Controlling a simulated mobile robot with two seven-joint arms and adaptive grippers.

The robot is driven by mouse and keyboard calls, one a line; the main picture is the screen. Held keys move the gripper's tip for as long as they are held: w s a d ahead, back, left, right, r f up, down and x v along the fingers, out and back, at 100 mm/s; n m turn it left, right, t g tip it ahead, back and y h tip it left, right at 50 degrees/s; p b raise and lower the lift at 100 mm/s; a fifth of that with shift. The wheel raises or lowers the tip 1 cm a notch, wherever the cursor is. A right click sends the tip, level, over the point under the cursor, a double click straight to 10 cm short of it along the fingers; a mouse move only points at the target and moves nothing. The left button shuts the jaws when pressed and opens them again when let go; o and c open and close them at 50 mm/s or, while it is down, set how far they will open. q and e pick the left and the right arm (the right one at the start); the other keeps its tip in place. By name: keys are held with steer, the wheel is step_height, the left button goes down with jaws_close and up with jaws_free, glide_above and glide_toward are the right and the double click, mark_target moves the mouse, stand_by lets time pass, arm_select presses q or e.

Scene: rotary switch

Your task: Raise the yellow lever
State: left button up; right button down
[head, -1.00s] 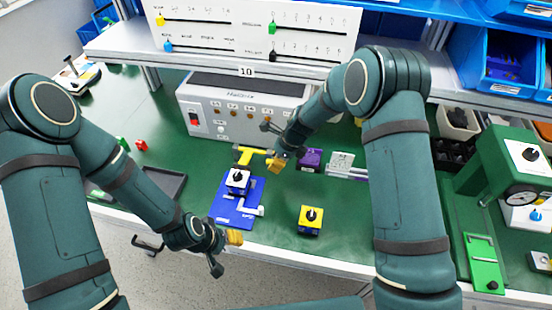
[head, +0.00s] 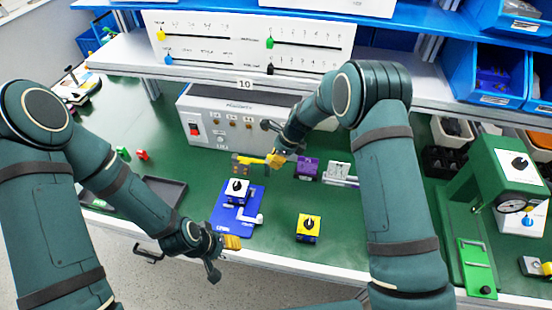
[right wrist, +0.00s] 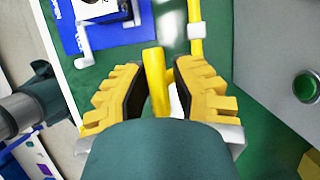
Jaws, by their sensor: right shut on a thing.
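The yellow lever (head: 252,160) is on the green bench, in front of the grey power box in the head view. My right gripper (head: 275,161) is at its right end. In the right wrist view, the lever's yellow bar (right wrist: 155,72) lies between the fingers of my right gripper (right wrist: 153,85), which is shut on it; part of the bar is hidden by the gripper. My left gripper (head: 230,242) hangs near the bench's front edge, apart from the lever; its finger gap cannot be made out.
A blue plate (head: 225,217) with a white rotary switch (head: 237,190) lies in front of the lever. A yellow switch box (head: 308,229) stands to its right, and a purple block (head: 307,168) is beside my right gripper. The grey power box (head: 205,108) stands behind.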

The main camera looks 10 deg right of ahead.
steer(key=shift+d+f, duration=0.1)
steer(key=shift+f, duration=0.1)
steer(key=c, duration=0.6)
jaws_free()
steer(key=shift+d+r, duration=0.15)
steer(key=shift+r, duration=0.4)
steer(key=v, duration=1.1)
